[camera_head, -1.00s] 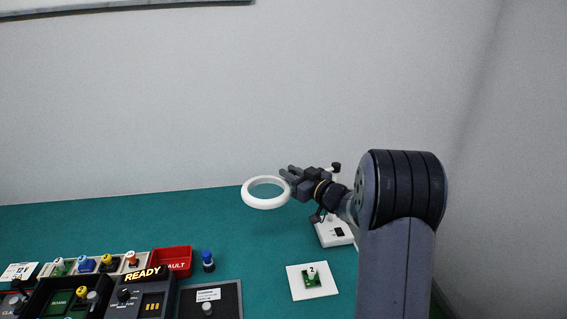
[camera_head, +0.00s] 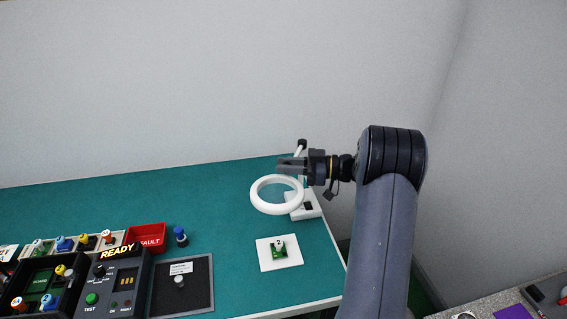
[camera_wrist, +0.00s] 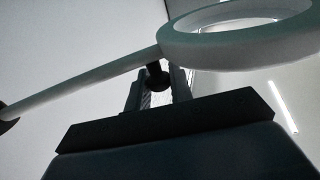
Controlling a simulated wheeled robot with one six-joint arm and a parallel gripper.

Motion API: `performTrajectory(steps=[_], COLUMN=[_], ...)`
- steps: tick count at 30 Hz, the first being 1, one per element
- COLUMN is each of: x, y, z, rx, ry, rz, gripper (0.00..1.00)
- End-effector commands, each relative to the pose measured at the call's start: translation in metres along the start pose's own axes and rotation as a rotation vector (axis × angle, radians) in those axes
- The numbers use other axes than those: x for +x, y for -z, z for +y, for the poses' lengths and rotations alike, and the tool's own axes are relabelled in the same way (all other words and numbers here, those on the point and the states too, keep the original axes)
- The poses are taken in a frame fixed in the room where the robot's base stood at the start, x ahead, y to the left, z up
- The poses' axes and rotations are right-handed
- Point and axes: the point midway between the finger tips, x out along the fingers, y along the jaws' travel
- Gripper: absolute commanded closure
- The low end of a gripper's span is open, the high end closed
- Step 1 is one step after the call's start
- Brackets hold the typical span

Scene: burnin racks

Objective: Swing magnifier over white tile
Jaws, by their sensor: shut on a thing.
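The magnifier is a white ring (camera_head: 255,200) with a clear middle, held on a jointed arm from a white base (camera_head: 312,210) at the table's back right. In the head view the ring appears above and beyond the white tile (camera_head: 294,256); its height over the table is hard to judge. A small green board (camera_head: 278,249) marked 2 lies on the tile. My gripper (camera_head: 287,165) is at the ring's far right side. In the wrist view my gripper (camera_wrist: 157,90) is shut on a dark knob (camera_wrist: 157,74) beside the ring (camera_wrist: 185,45) and its white arm (camera_wrist: 85,83).
A red fault bin (camera_head: 146,237), a blue-capped piece (camera_head: 181,237), a test unit (camera_head: 118,285) reading READY and a dark pad (camera_head: 192,292) stand at left. A grey bench (camera_head: 480,306) is at lower right. The teal table (camera_head: 215,225) is clear around the tile.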

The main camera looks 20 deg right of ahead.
Motion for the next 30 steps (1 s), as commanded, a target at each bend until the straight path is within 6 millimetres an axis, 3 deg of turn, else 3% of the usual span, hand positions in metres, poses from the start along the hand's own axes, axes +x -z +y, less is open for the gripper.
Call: performTrajectory(steps=[16, 17, 18, 23, 30], x=[-0.0026, -0.0026, -0.0026, -0.0022, -0.0024], y=[0.0005, 0.0005, 0.0005, 0.0004, 0.0001], z=[0.0000, 0.0000, 0.0000, 0.0000, 0.0001], rx=[-0.001, -0.001, -0.001, -0.001, -0.001], ry=[0.022, 0.022, 0.022, 0.022, 0.022], rz=[0.002, 0.002, 0.001, 0.001, 0.001], gripper=[1.00, 0.77, 0.73, 0.60, 0.59])
